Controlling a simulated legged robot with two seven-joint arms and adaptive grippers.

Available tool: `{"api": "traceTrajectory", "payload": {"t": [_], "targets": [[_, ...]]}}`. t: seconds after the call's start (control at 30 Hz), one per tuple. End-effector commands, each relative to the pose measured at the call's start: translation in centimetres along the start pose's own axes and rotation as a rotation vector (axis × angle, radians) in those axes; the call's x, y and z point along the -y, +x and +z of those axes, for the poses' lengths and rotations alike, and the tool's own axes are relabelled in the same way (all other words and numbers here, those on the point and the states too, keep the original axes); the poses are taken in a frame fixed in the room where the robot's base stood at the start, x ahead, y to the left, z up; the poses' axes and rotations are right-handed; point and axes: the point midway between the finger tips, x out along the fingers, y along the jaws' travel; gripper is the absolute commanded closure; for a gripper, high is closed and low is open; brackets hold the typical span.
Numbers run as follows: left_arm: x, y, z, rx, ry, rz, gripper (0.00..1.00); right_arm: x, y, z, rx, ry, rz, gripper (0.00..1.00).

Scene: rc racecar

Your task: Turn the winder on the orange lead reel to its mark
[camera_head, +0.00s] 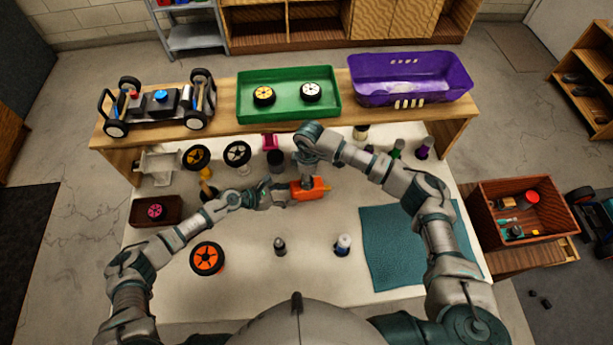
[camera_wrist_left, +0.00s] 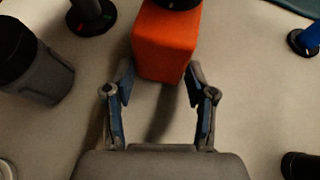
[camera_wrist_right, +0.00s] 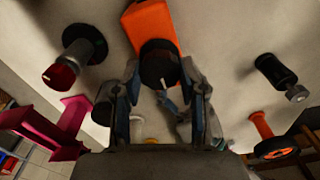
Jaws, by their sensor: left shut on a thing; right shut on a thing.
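The orange lead reel (camera_head: 313,189) is a boxy orange body on the white table, near the middle. My right gripper (camera_wrist_right: 160,82) reaches down from above and is shut on the winder, one finger at each side. In the head view the right hand hides the winder. I cannot make out a mark on the reel body.
A shelf behind carries a racecar chassis (camera_head: 160,100), a green tray (camera_head: 287,108) with two wheels and a purple bin (camera_head: 410,82). Several upright items crowd behind the reel.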

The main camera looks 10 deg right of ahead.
Motion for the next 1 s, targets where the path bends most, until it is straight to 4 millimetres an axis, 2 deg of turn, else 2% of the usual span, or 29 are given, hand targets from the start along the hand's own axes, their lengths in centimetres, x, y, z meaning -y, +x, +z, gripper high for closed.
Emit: {"api": "traceTrajectory", "payload": {"t": [0.23,0.27,0.33,0.37,0.73,0.87,1.0], "targets": [[-0.1,-0.1,-0.3,-0.005,-0.002,0.003,0.75,0.0,0.2,0.3,0.007,0.004,-0.004,0.93],[-0.1,-0.1,-0.3,-0.005,-0.002,0.003,0.75,0.0,0.2,0.2,0.007,0.003,-0.004,0.54],[-0.1,-0.1,-0.3,-0.005,-0.001,0.002,0.75,0.0,0.2,0.2,0.006,0.003,-0.003,0.36],[-0.1,-0.1,-0.3,-0.005,-0.001,0.002,0.75,0.0,0.2,0.2,0.005,0.002,-0.003,0.33],[0.1,0.0,-0.1,-0.001,0.000,-0.002,0.75,0.0,-0.5,0.0,0.000,-0.001,0.000,0.33],[0.1,0.0,0.0,0.000,0.001,-0.002,0.75,-0.1,-2.5,-0.1,-0.002,-0.001,0.003,0.33],[0.1,0.0,0.1,0.001,0.001,-0.002,0.75,-0.1,-5.7,-0.1,-0.001,0.000,0.003,0.33]]}}
